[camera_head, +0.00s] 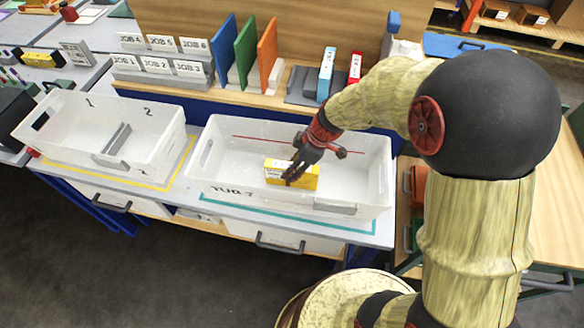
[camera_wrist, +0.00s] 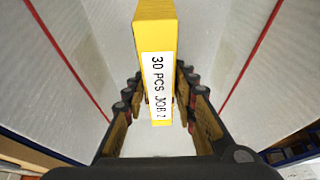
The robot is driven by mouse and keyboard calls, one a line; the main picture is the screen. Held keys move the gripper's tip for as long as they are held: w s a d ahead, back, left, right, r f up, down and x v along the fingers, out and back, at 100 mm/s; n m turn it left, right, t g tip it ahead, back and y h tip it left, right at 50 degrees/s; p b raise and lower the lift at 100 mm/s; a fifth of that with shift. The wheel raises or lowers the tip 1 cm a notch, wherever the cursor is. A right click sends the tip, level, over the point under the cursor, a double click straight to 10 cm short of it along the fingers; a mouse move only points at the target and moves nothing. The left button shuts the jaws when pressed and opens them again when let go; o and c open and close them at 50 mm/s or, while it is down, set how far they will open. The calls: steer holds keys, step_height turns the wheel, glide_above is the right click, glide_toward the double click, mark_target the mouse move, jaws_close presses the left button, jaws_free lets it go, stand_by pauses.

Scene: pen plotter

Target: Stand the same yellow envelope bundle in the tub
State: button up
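The yellow envelope bundle (camera_head: 302,177) is inside the right white tub (camera_head: 355,189), low in it and near its front wall. The bundle has a white label strip, which reads "30 PCS JOB" and a digit in the wrist view (camera_wrist: 154,40). My gripper (camera_head: 292,178) reaches down into this tub over the bundle. In the wrist view its two fingers (camera_wrist: 160,88) lie along both sides of the bundle, with the tips close against it, and it looks shut on it. Whether the bundle's underside touches the tub floor is hidden.
A second white tub (camera_head: 75,135), with a grey divider, stands to the left. Behind are job-labelled holders (camera_head: 158,68), upright blue, green and orange boards (camera_head: 246,52), and a blue-and-white bundle (camera_head: 326,75). Tub walls surround my gripper closely; a red line marks their inside.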

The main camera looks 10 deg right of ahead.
steer(key=o, duration=0.3)
steer(key=shift+r, duration=0.2)
steer(key=p+v, duration=0.3)
steer(key=v, duration=0.8)
steer(key=s+d+r+m+t+h, duration=0.2)
steer(key=s+d+r+m, duration=0.1)
steer(key=s+r+m, duration=0.4)
steer(key=s+d+r+m+t+h, duration=0.2)
steer(key=s+d+r+m, duration=0.1)
steer(key=s+r+m, duration=0.4)
steer(key=s+r, duration=0.2)
steer(key=s, duration=0.2)
steer(key=shift+r, duration=0.25)
